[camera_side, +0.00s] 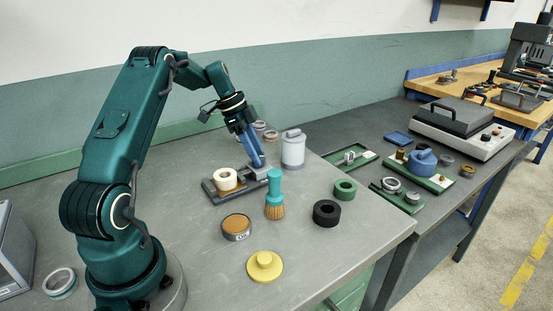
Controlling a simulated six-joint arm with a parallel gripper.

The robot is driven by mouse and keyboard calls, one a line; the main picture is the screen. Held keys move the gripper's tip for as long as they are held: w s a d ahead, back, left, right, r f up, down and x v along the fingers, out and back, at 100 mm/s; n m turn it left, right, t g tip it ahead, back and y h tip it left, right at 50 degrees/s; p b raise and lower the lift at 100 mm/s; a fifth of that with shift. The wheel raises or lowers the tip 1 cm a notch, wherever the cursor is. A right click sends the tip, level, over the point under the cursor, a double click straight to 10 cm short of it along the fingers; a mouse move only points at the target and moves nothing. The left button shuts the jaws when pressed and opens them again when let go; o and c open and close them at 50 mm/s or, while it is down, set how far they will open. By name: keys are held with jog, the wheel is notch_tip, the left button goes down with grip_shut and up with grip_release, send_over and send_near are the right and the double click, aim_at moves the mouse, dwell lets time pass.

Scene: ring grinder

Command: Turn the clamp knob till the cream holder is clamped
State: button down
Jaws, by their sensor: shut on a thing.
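The cream holder (226,179) is a short round piece with an open top. It sits upright in the grey clamp (212,194) on the near bench. My gripper (258,164) points down at the right end of the clamp, with its blue fingers shut on the clamp knob. The knob itself is hidden by the fingers. The view is too small to tell whether the clamp jaw touches the holder.
A brush (274,193) with a teal handle stands just in front of my gripper. A white canister (293,149) stands close behind to the right. A labelled tin (236,227), a yellow knobbed disc (265,266), a black ring (326,213) and a green ring (345,189) lie nearer the front.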

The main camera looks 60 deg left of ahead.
jog(key=shift+a+m+g+h, duration=0.15)
jog(key=shift+m+g, duration=0.25)
jog(key=shift+m, duration=0.7)
jog(key=shift+d+m+g+h, duration=0.1)
jog(key=shift+m+g+h, duration=0.25)
jog(key=shift+m, duration=1.15)
jog(key=shift+c, duration=2.2)
grip_release()
jog(key=shift+w, duration=0.1)
jog(key=shift+n, duration=0.4)
